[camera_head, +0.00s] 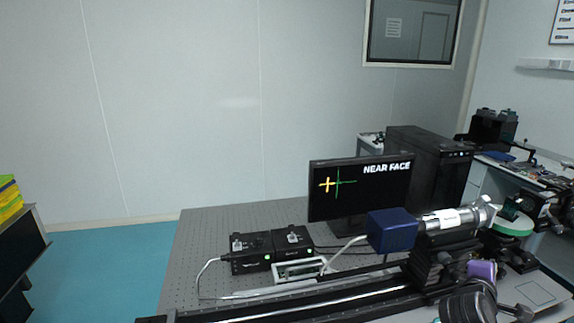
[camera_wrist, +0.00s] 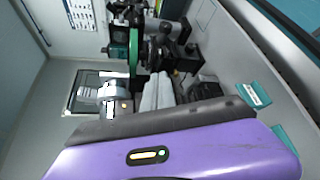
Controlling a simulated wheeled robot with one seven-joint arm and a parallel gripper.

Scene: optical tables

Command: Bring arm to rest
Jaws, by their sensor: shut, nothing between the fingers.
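My gripper (camera_wrist: 160,80) shows in the wrist view as two pale fingers side by side, closed together with nothing between them. Below them in that view is my purple wrist housing (camera_wrist: 170,158) with a small lit indicator. In the head view my arm (camera_head: 468,303) is folded at the lower right, dark with a purple part (camera_head: 482,270). It is close to the optical equipment near the table's right side. The fingers cannot be made out clearly in the head view.
A perforated optical table (camera_head: 205,240) carries two black controller boxes (camera_head: 250,252), a long rail (camera_head: 330,303), a blue box (camera_head: 391,231) with a silver tube (camera_head: 450,219), and a monitor (camera_head: 360,190) reading "NEAR FACE". A green disc (camera_head: 513,224) stands at right. Blue floor (camera_head: 100,270) is open at left.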

